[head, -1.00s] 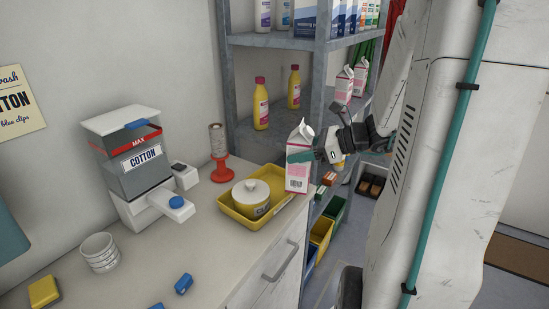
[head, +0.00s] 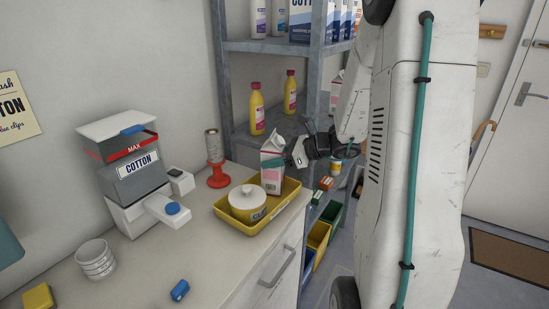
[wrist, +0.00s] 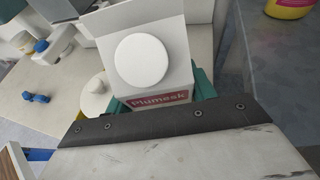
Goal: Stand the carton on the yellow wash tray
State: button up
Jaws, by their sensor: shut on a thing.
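The carton (head: 272,150), white and pink with a gabled top, is upright at the back right part of the yellow wash tray (head: 286,203). I cannot tell whether its base touches the tray floor. My gripper (head: 273,164) is shut on the carton, reaching in from the right. In the wrist view the carton (wrist: 153,26) shows its round white cap and a red "Plumesk" label, with teal fingers (wrist: 160,97) on both sides. A lidded pot (head: 248,204) stands in the tray, left of the carton and close to it.
A cotton dispenser (head: 140,185), a red spool holder (head: 217,178), a white cup (head: 96,260) and a blue clip (head: 180,290) are on the counter (head: 215,262). A metal shelf (head: 240,140) with yellow bottles stands behind. The counter front is mostly clear.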

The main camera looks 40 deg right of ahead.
jog(key=shift+f, duration=0.15)
jog(key=o, duration=1.4)
